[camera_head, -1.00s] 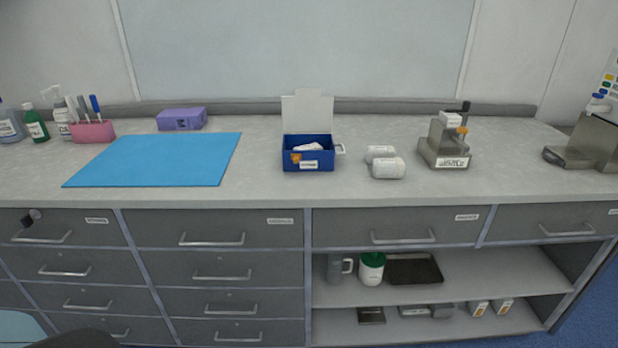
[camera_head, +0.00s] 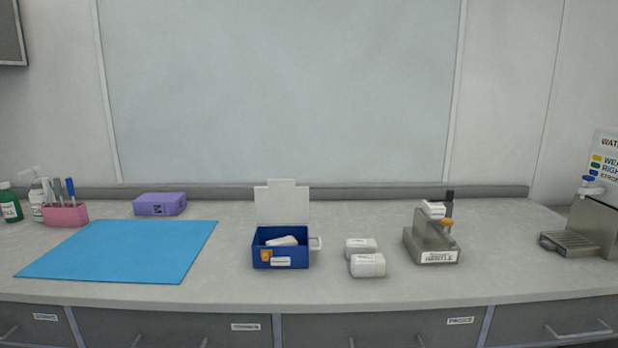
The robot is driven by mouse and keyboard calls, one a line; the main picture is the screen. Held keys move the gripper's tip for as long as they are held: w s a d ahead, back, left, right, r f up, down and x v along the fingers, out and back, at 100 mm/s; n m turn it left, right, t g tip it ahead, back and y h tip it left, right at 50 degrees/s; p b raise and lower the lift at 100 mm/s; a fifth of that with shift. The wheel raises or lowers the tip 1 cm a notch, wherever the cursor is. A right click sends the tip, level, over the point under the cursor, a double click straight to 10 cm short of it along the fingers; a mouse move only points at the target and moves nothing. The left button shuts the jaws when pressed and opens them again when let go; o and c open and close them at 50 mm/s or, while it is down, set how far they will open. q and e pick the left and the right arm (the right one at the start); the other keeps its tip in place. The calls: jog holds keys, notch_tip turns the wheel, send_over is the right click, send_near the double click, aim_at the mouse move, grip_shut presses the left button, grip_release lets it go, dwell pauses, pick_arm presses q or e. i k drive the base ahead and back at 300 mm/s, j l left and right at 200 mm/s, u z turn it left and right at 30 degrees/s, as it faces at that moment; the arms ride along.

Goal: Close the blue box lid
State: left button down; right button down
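The blue box (camera_head: 293,261) stands on the grey counter near the middle of the head view. Its white lid (camera_head: 282,204) stands upright at the back edge, so the box is open. A white item (camera_head: 282,241) lies inside the box. A small white handle or latch sticks out at the box's right side. Neither of my grippers shows in the head view.
A blue mat (camera_head: 122,251) lies left of the box, with a purple box (camera_head: 160,204) behind it. Two white rolls (camera_head: 367,265) lie close to the box's right, then a metal device (camera_head: 432,240). The counter (camera_head: 230,285) in front of the box is clear.

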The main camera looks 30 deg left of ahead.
aim_at(280, 202)
jog(key=i+l+u, duration=0.2)
jog(key=u, duration=1.45)
jog(key=i+l, duration=0.05)
